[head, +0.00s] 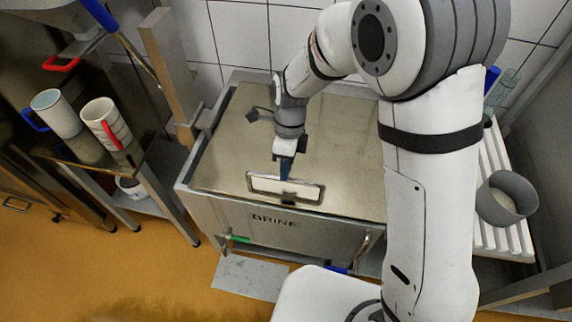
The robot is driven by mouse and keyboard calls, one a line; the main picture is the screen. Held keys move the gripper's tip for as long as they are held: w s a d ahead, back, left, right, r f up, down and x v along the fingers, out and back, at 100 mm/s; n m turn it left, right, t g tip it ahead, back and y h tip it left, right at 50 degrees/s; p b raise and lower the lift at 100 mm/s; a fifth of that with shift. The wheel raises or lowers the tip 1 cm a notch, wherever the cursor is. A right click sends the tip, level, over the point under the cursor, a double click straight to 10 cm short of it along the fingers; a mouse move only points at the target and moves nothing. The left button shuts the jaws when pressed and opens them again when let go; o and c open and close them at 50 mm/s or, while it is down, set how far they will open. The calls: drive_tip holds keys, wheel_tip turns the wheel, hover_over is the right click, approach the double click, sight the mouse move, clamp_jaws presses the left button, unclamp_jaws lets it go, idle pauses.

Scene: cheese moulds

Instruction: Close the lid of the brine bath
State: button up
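The brine bath (300,236) is a steel box marked "BRINE" in the middle of the head view. Its lid (235,145) is a flat steel panel that appears to lie down over the top of the bath. A pale rectangular handle (310,192) is on the lid near its front edge. My gripper (286,173) points down at the back bar of this handle, over the lid's front part. Its fingertips look dark blue and narrow. Whether they touch or grasp the handle cannot be told. My arm hides the lid's right side.
A grey round mould (507,197) sits on a white slatted rack (490,238) at the right. A tiled wall (235,30) is behind the bath. Orange floor (140,270) is open at the front left.

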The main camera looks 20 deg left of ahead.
drive_tip(key=o, duration=0.3)
drive_tip(key=shift+r, duration=0.1)
drive_tip(key=v, duration=0.7)
drive_tip(key=shift+r+b, duration=0.35)
drive_tip(key=shift+w, duration=0.15)
drive_tip(key=shift+c, duration=0.5)
